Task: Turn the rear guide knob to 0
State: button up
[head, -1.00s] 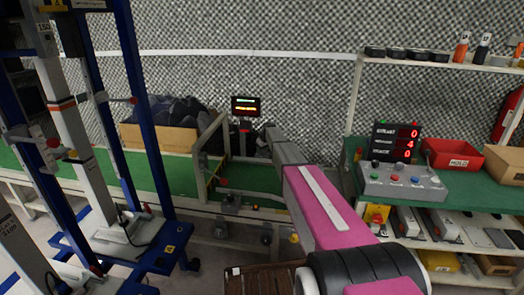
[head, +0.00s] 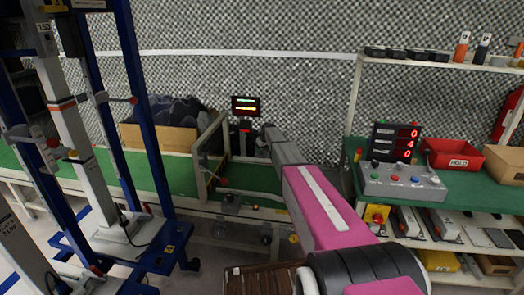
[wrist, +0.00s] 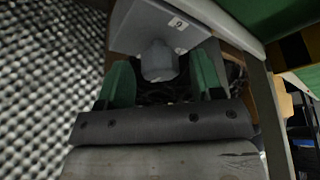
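In the wrist view, a grey rounded knob (wrist: 158,62) projects from a grey block (wrist: 150,25) that bears a small white label with one digit, seen at an angle. I cannot tell which digit it is for sure, 6 or 9. My gripper (wrist: 164,82) is open, with one green finger on each side of the knob and a small gap showing on both sides. No pointer mark on the knob is visible. In the head view, my pink and grey arm reaches to the conveyor (head: 150,170), and the gripper and knob are not discernible there.
A beige frame (head: 200,165) and a small lit display (head: 245,106) stand by the conveyor. A blue lift frame (head: 150,130) stands at left. A brown slatted pallet (head: 250,280) lies below.

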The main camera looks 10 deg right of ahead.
jog(key=shift+r, duration=0.1)
jog(key=v, duration=1)
jog(key=shift+r, duration=0.3)
jog(key=s+f+m+g, duration=0.1)
jog(key=s+f, duration=0.1)
jog(key=s, duration=1.5)
jog(key=s+a+f+m+g+h, duration=0.1)
jog(key=s+f+m, duration=0.1)
jog(key=s, duration=1.6)
jog(key=s+f+m+g+h, duration=0.1)
jog(key=s+f+m+g, duration=0.1)
jog(key=s, duration=1.6)
jog(key=shift+s+a+f, duration=0.25)
jog(key=shift+a+f, duration=0.1)
jog(key=shift+f, duration=0.55)
